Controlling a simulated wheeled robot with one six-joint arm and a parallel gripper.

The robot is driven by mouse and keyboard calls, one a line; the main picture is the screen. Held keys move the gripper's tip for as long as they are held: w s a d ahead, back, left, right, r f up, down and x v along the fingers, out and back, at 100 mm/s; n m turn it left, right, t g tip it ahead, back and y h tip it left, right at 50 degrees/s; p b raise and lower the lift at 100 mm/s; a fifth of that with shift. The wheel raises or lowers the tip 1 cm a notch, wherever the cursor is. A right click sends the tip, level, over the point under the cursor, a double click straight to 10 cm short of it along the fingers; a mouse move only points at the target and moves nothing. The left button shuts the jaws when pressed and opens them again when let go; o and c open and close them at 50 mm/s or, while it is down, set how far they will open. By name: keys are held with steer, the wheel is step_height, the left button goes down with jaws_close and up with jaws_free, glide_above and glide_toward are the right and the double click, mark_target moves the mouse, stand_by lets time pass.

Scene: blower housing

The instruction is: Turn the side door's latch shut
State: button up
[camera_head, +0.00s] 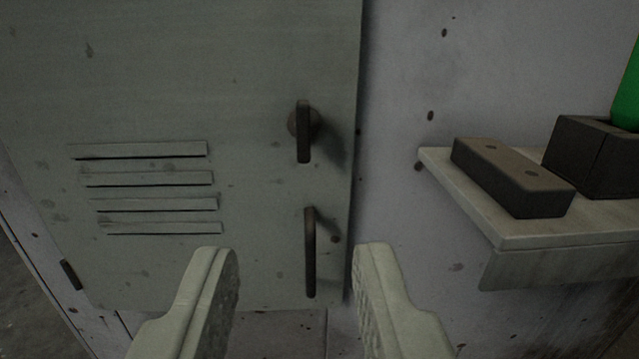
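The side door (180,80) is a grey-green panel with several louvre slots at its lower left. The latch (303,135) is a dark bar on a round rusty boss near the door's right edge, and it stands upright. Below it is a dark vertical pull handle (310,252). The door looks flush or nearly flush with the wall; I cannot tell if it is fully closed. My gripper (303,252) is open and empty. Its two pale fingers are in front of the door's lower right part, below the latch, one to each side of the handle in the picture.
A pale shelf (508,228) juts from the wall at right. It holds a dark block (512,176) and a dark box-like holder (592,155) with a green object (628,95) above it. A dark hinge (71,274) shows at the door's lower left. The space before the latch is clear.

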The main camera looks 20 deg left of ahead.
mark_target(303, 131)
steer(key=x, duration=1.7)
steer(key=shift+w+d+f, duration=0.1)
steer(key=shift+w+f, duration=0.15)
steer(key=shift+f, duration=0.1)
jaws_close()
